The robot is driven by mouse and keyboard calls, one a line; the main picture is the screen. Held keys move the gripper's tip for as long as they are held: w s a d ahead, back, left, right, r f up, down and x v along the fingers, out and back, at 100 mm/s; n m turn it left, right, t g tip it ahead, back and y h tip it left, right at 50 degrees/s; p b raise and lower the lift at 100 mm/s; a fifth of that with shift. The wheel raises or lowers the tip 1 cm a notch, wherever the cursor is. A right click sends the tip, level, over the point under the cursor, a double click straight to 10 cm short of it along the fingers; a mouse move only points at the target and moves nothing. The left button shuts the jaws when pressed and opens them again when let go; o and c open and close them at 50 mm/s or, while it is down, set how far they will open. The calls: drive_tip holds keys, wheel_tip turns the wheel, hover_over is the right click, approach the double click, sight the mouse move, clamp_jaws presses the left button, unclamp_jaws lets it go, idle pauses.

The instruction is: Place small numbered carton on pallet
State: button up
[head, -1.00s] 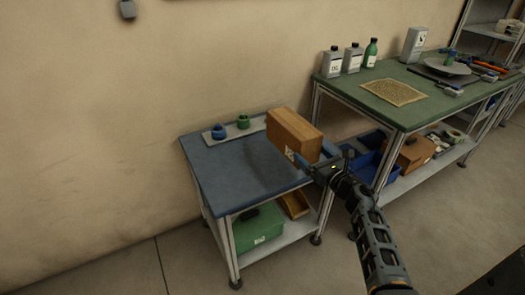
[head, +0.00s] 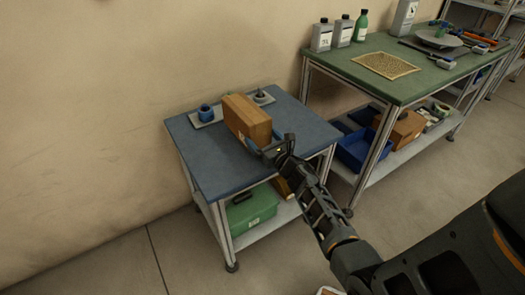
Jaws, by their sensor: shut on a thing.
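A brown carton (head: 246,121) is in my gripper (head: 268,147), near the middle of the head view. The gripper is shut on the carton's near right end. The carton is over the small blue-topped table (head: 205,160), in front of a grey plate (head: 207,122) at its back. Whether the carton touches the tabletop, I cannot tell. It hides the middle of the plate. No number on it can be read. I cannot pick out a wooden pallet; the grey plate is the only flat carrier on this table.
A blue reel (head: 206,112) stands on the plate's left end and a dark spindle piece (head: 260,94) on its right. The left and front of the tabletop are clear. A green bin (head: 250,209) sits below. A green-topped bench (head: 415,82) with bottles stands to the right.

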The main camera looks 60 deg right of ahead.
sight(261, 147)
drive_tip(key=shift+w+f+b, duration=0.1)
drive_tip(key=shift+f+b, duration=0.45)
drive_tip(key=shift+f, duration=1.55)
drive_tip(key=o, duration=1)
drive_tip(key=shift+f, duration=0.1)
drive_tip(key=shift+o, duration=0.5)
